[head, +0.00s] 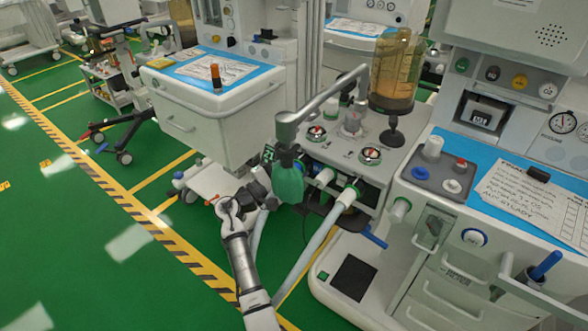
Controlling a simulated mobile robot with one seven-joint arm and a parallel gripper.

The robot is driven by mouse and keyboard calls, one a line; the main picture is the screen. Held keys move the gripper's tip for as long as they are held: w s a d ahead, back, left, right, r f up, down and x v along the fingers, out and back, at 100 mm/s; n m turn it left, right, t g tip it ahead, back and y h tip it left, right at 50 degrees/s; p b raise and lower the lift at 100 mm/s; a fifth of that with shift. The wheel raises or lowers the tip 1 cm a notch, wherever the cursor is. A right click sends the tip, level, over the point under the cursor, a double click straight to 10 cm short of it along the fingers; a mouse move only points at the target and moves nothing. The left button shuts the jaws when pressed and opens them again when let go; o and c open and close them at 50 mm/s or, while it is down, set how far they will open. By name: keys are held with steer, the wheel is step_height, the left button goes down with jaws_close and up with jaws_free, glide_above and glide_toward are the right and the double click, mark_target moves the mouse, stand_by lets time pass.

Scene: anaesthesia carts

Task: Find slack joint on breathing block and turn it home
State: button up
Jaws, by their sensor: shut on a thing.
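The breathing block (388,186) is a grey box on the cart in the middle, with gauges and knobs on top. Two hose joints with green and white collars stick out of its front, a left joint (324,177) and a right joint (347,196). Pale corrugated hoses hang from them. My gripper (272,192) is beside the bag, shut on a part near the left joint. The bag partly hides the fingers, and the exact contact is hidden. No gap at either joint is clear.
An amber absorber canister (398,70) stands above the block. A white drawer cart (222,112) stands to the left, and another cart with a blue top (470,200) is close on the right. Green floor is free at lower left.

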steer(key=o, duration=1)
steer(key=shift+r, duration=0.15)
